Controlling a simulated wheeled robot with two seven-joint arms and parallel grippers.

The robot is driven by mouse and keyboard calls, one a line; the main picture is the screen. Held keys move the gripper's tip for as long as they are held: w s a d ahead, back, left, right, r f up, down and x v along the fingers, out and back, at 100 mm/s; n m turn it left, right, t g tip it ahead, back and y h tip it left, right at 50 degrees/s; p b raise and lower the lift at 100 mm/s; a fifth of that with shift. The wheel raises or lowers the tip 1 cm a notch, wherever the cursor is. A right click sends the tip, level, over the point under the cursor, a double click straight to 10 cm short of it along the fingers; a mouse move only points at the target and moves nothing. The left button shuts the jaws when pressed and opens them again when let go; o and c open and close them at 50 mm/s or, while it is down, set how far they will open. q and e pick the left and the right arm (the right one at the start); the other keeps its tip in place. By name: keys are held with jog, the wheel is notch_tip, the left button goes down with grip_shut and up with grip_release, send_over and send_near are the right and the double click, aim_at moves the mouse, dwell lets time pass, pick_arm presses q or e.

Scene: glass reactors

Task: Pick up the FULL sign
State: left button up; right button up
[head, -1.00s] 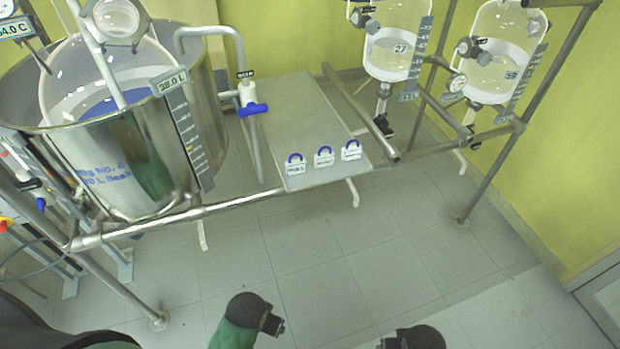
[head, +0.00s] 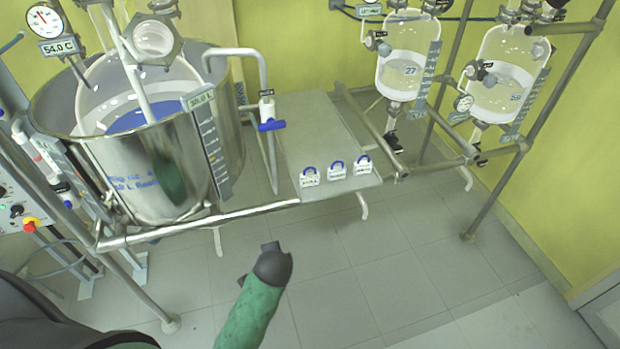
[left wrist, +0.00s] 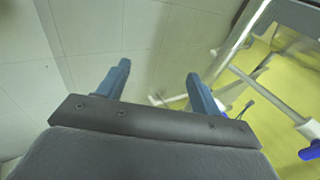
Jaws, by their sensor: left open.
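Three small white signs with blue loop tops stand in a row along the front edge of a grey shelf (head: 325,130) in the head view: a left sign (head: 310,178), a middle sign (head: 337,172) and a right sign (head: 363,167). Their lettering is too small to read, so I cannot tell which is the FULL sign. My left gripper (head: 258,262) is in front of and below the shelf, apart from the signs. In the left wrist view its two blue-grey fingers (left wrist: 158,70) are spread with nothing between them. My right gripper is out of view.
A large steel vessel (head: 150,165) stands left of the shelf, with a blue-handled valve (head: 268,124) beside it. A metal rail (head: 200,222) runs along the front. Two glass vessels (head: 402,68) (head: 497,88) hang at the back right. The floor in front is clear.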

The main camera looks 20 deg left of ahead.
aim_at(311, 178)
pick_arm(q)
jog(key=w+d+r+m+t+y, duration=0.1)
jog(key=w+m, duration=0.5)
jog(key=w, duration=0.2)
jog(key=w+d+r+m+t+y, duration=0.1)
jog(key=w+r+m+t, duration=0.1)
jog(key=w+m, duration=0.4)
jog(key=w+d+r+m+t+y, duration=0.1)
jog(key=w+m, duration=0.5)
jog(key=w, duration=0.6)
jog(key=shift+w+r+m+t+y, duration=0.2)
jog(key=shift+r+m+t+y, duration=0.15)
jog(key=shift+r+t, duration=0.2)
jog(key=shift+p+x, duration=0.45)
jog(key=shift+x, duration=0.9)
jog(key=shift+p+x, duration=0.9)
jog(key=shift+x, duration=1.55)
jog(key=shift+f, duration=0.1)
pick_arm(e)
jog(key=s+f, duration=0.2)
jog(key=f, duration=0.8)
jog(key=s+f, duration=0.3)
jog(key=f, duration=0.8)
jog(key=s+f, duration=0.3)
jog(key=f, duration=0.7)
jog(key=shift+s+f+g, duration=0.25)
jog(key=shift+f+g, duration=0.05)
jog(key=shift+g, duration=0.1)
